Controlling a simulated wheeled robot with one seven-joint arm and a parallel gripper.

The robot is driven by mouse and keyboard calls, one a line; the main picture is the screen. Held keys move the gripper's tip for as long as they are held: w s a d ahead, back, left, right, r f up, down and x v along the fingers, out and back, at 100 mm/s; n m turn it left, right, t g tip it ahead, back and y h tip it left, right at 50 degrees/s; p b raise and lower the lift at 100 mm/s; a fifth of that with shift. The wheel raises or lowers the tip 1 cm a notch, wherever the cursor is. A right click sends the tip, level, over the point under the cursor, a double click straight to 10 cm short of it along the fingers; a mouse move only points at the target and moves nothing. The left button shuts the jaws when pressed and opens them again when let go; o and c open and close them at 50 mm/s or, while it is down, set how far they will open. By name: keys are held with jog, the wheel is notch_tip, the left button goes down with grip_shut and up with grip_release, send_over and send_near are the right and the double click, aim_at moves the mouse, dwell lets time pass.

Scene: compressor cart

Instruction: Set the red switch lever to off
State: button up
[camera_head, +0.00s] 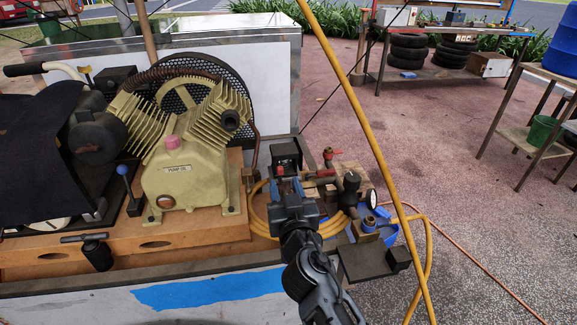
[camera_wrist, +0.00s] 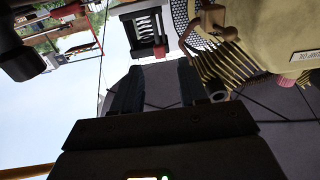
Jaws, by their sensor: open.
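A black switch box (camera_head: 286,152) stands right of the cream pump. A small red lever (camera_head: 279,170) shows at its lower left, close to my fingertips and partly hidden by them. In the wrist view, which looks upside down, the switch box (camera_wrist: 147,30) has a pale grille and the red lever (camera_wrist: 160,50) at its edge. My gripper (camera_head: 287,184) is open with nothing between its fingers. In the wrist view my gripper (camera_wrist: 157,78) points at the switch box, with the lever ahead of the finger gap. Contact cannot be told.
The cream pump (camera_head: 185,165) stands close on the left. Red-handled fittings (camera_head: 328,154) and a gauge (camera_head: 372,198) lie close on the right. A yellow hose (camera_head: 335,228) coils beneath, and a yellow pole (camera_head: 365,130) slants past on the right.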

aim_at(280, 172)
jog(key=b+x, duration=0.1)
jog(key=x, duration=0.6)
jog(key=shift+w+a, duration=0.1)
jog(key=shift+w, duration=0.1)
jog(key=shift+f, duration=0.1)
grip_shut()
